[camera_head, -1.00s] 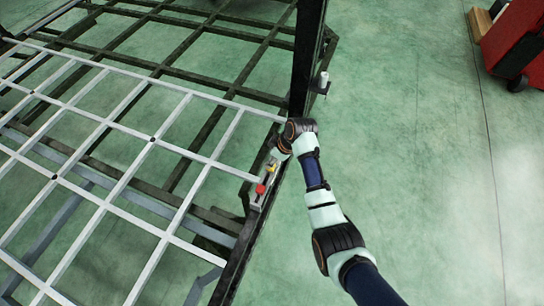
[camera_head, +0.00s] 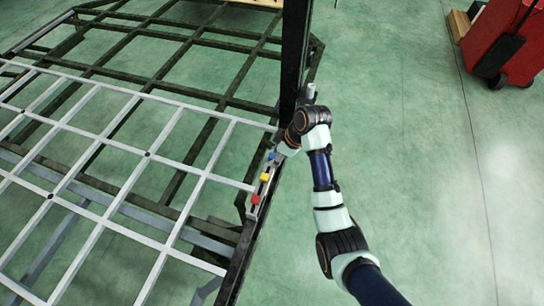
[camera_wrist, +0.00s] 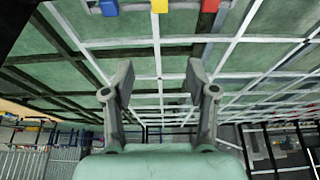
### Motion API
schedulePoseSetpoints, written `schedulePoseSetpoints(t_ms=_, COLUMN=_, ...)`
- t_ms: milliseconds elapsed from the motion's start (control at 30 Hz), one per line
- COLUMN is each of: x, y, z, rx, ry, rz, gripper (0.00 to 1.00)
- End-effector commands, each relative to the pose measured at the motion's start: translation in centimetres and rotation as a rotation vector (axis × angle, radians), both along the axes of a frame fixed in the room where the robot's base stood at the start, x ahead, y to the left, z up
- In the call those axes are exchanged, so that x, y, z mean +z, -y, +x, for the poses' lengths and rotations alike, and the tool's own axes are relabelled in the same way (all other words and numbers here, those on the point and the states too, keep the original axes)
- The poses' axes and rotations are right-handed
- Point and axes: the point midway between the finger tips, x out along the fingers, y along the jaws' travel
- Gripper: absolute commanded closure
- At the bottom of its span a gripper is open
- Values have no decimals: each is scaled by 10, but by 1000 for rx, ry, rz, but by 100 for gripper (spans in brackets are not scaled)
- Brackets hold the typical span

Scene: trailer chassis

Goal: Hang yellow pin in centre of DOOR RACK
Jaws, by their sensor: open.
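The yellow pin (camera_head: 264,177) sits in a row on a small rail at the chassis edge, between a blue pin (camera_head: 271,155) and a red pin (camera_head: 255,198). In the wrist view, the yellow pin (camera_wrist: 159,6) is at the top middle, with blue to its left and red to its right, all cut by the frame edge. My gripper (camera_wrist: 160,82) is open and empty, its fingers apart and clear of the pins. In the head view my wrist hides most of the gripper, near the blue pin. I cannot tell which part is the DOOR RACK.
A light grey lattice (camera_head: 148,154) lies left of the pins, over the dark chassis frame. A dark upright post (camera_head: 294,50) stands just beyond my wrist, with a pale cylinder (camera_head: 310,92) beside it. A red cart (camera_head: 503,42) is far right; the green floor between is clear.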

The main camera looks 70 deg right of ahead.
Motion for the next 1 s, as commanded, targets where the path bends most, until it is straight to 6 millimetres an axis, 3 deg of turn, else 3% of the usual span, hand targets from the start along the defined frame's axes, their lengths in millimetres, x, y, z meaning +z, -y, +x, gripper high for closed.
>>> schedulePoseSetpoints(t_ms=467, x=2, y=0, z=-1, rx=0, ry=0, rz=0, gripper=42)
schedulePoseSetpoints(t_ms=567, x=4, y=-11, z=13, rx=4, ry=7, rz=-17, gripper=42)
schedulePoseSetpoints(t_ms=667, x=18, y=-59, z=59, rx=11, ry=49, rz=-76, gripper=42)
schedulePoseSetpoints(t_ms=767, x=48, y=-147, z=115, rx=10, ry=163, rz=-148, gripper=42)
schedulePoseSetpoints(t_ms=800, x=64, y=-188, z=131, rx=8, ry=228, rz=-164, gripper=42)
schedulePoseSetpoints(t_ms=900, x=107, y=-287, z=148, rx=6, ry=407, rz=-159, gripper=42)
schedulePoseSetpoints(t_ms=1000, x=146, y=-364, z=139, rx=6, ry=564, rz=-102, gripper=42)
